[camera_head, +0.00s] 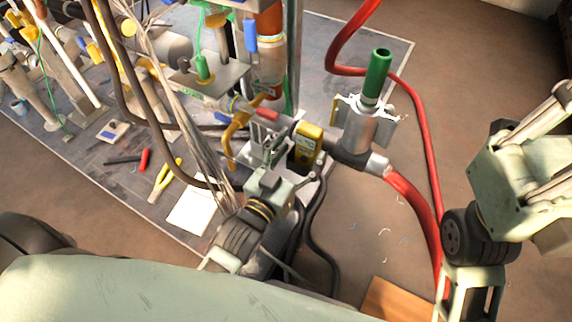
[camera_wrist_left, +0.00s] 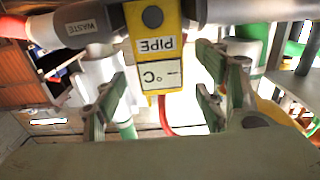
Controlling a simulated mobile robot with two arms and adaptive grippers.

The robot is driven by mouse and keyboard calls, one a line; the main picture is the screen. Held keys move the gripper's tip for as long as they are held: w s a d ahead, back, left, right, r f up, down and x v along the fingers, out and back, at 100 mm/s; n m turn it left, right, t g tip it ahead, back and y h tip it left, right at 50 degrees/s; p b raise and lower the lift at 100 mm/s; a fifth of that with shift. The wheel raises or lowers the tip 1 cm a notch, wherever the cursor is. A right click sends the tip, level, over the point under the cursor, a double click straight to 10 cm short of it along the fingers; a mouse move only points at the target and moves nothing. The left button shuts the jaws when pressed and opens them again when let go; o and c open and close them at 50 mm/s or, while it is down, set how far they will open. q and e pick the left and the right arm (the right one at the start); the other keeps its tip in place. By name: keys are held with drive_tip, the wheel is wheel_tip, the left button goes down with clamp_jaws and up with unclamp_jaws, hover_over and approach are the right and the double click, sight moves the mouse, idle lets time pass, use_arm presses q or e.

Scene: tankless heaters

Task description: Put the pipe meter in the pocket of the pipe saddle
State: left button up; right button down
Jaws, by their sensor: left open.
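The pipe meter (camera_head: 308,140) is a yellow block with a dark hole at one end, by the grey pipe in the middle of the head view. In the left wrist view the meter (camera_wrist_left: 158,50) shows an upside-down PIPE label and a °C panel. My left gripper (camera_head: 272,152) is open beside the meter. In the left wrist view its two fingers (camera_wrist_left: 165,105) stand apart on either side of the meter's lower end, with visible gaps. I cannot clearly make out the pipe saddle or its pocket. My right gripper is not in view; only part of my right arm shows.
A grey pipe (camera_wrist_left: 245,10) crosses behind the meter. A silver bracket (camera_head: 368,122) surrounds a green-topped pipe (camera_head: 377,72) to its right. Red hoses (camera_head: 415,205) run on the right. Pipes and cables crowd the left.

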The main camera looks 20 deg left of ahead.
use_arm(q)
drive_tip(key=s+a+p, duration=0.1)
drive_tip(key=s, duration=0.6)
drive_tip(key=shift+a+p, duration=0.2)
drive_tip(key=shift+p, duration=0.2)
drive_tip(key=shift+s, duration=0.1)
